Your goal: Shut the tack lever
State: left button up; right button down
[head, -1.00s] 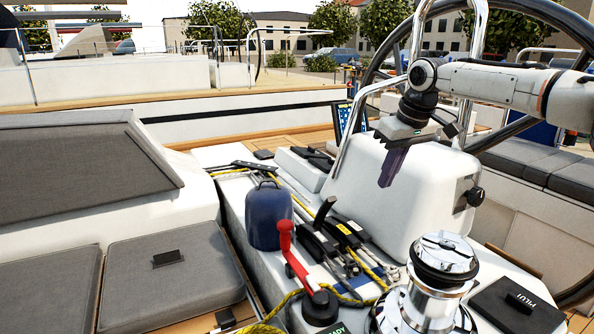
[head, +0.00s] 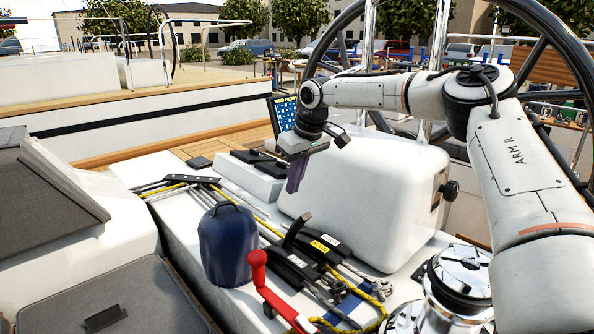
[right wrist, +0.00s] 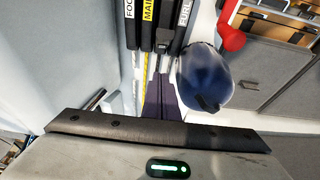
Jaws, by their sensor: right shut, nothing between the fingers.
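A bank of dark rope-clutch levers (head: 294,268) lies on the white console. One black lever (head: 296,231) stands raised beside the lever with the yellow MAIN label (head: 327,243); the others lie flat. No tack label is readable, so I cannot confirm that the raised one is the tack lever. In the right wrist view labels beginning FOC, MAIN (right wrist: 147,12) and FURL (right wrist: 184,14) show, with an unreadable clutch (right wrist: 165,30) between the last two. My right gripper (head: 295,184) is shut and empty, pointing down above and behind the raised lever, apart from it. My left gripper is out of view.
A blue bag-like object (head: 226,245) stands left of the clutches. A red winch handle (head: 262,278) is in front, and a chrome winch (head: 455,285) is at right. A white pedestal (head: 375,200) stands right of my gripper. Ropes run along the console.

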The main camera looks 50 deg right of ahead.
jog(key=f, duration=0.1)
jog(key=s+f, duration=0.1)
jog(key=f, duration=0.2)
jog(key=shift+s, duration=0.25)
jog(key=shift+s+a+f, duration=0.1)
jog(key=shift+s+f, duration=0.3)
pick_arm(q)
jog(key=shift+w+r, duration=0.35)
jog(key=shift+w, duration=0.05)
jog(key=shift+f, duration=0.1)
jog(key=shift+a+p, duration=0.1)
jog(key=shift+p, duration=0.2)
pick_arm(e)
jog(key=shift+s, duration=0.1)
